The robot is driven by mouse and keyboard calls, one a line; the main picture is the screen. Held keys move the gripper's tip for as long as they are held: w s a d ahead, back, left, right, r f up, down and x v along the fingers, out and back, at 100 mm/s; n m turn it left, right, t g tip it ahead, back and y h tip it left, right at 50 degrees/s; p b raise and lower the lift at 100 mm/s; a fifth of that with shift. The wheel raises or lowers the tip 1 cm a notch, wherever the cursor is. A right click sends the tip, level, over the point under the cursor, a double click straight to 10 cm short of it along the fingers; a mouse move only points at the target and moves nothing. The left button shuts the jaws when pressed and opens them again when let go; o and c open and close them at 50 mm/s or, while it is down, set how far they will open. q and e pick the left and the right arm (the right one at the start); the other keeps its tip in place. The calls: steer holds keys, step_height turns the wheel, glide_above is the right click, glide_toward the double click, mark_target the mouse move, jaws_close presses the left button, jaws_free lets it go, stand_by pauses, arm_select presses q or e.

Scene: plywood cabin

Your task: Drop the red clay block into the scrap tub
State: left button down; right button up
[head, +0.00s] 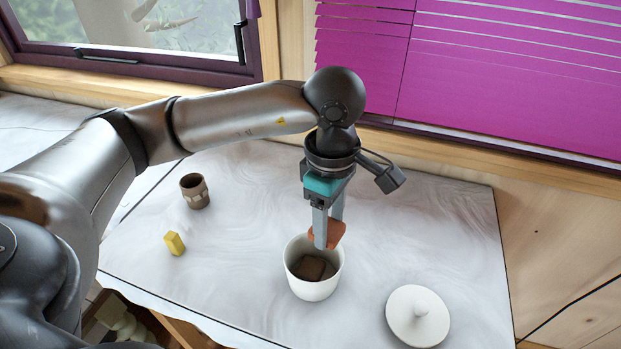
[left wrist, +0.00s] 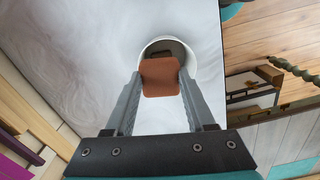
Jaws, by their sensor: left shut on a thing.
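The red clay block (head: 335,231) is a reddish-brown piece between the fingers of my left gripper (head: 326,236). The gripper is shut on it and holds it above the far rim of the scrap tub (head: 313,288). The tub is white and round, with a brown lump inside. In the left wrist view the block (left wrist: 160,76) sits between the two grey fingers of the gripper (left wrist: 160,85) and covers part of the tub's opening (left wrist: 151,45). My right gripper is not in view.
A white lid with a knob (head: 418,316) lies right of the tub. A yellow block (head: 174,244) and a brown patterned cup (head: 195,191) stand on the left of the white marbled table (head: 420,220). A window and purple blinds (head: 480,70) are behind.

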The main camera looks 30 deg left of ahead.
arm_select(q)
steer(key=n, duration=0.2)
steer(key=r+n+p, duration=0.1)
steer(key=n, duration=0.1)
steer(key=shift+w+a+r, duration=0.1)
steer(key=shift+a+r, duration=0.1)
steer(key=shift+a, duration=0.2)
steer(key=n+p, duration=0.1)
steer(key=n, duration=0.1)
steer(key=r+n+p, duration=0.1)
steer(key=n, duration=0.1)
steer(key=a+n, duration=0.1)
steer(key=n, duration=0.1)
steer(key=shift+r+n+p, duration=0.15)
steer(key=shift+n+p, duration=0.15)
steer(key=shift+p, duration=0.1)
steer(key=f+n, duration=0.1)
steer(key=n, duration=0.2)
steer(key=a+f+n+b, duration=0.1)
steer(key=f+n, duration=0.1)
steer(key=n, duration=0.1)
steer(key=f+n, duration=0.1)
steer(key=n, duration=0.2)
steer(key=shift+w+a+f, duration=0.1)
steer(key=shift+a+f, duration=0.25)
steer(key=shift+a, duration=0.05)
steer(key=shift+c, duration=0.8)
jaws_free()
